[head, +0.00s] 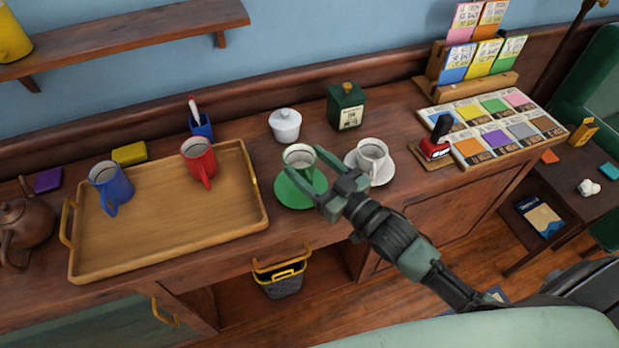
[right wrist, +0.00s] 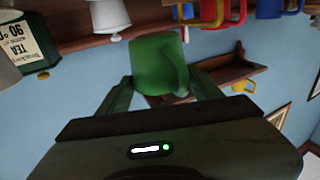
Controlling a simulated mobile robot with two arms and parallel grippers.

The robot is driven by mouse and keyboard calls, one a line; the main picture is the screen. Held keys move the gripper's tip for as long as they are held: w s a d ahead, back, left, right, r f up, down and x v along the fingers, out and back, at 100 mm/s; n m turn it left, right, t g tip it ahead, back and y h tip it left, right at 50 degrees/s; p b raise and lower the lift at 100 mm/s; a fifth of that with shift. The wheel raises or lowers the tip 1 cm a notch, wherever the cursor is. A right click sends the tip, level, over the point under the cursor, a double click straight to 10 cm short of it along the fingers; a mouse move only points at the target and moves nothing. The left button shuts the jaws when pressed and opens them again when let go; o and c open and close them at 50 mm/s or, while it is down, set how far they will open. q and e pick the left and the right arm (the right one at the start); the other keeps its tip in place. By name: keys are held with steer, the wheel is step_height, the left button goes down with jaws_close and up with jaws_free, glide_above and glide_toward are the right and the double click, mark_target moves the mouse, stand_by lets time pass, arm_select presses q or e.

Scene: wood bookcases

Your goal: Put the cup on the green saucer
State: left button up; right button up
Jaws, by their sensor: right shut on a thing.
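A green cup with a pale inside (head: 299,157) is upright over the back part of the green saucer (head: 294,195) in the head view. I cannot tell whether its base touches the saucer. My right gripper (head: 322,173) reaches in from the right and is shut on this cup. In the right wrist view, the green cup (right wrist: 153,66) sits between the two fingers with its handle showing; that picture is upside down, and the saucer does not show there. My left gripper is not in view.
A white cup (head: 371,155) on a white saucer (head: 384,177) stands close right of the gripper. A wooden tray (head: 165,225) with blue (head: 110,185) and red (head: 199,160) mugs is at left. A white lidded pot (head: 285,125) and green tea tin (head: 346,107) stand behind.

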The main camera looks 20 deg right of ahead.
steer(key=shift+f, duration=0.75)
step_height(320, 180, down, 2)
steer(key=shift+f, duration=0.55)
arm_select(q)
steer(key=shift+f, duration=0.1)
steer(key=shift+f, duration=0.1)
arm_select(e)
steer(key=shift+f, duration=0.15)
steer(key=o, duration=1.5)
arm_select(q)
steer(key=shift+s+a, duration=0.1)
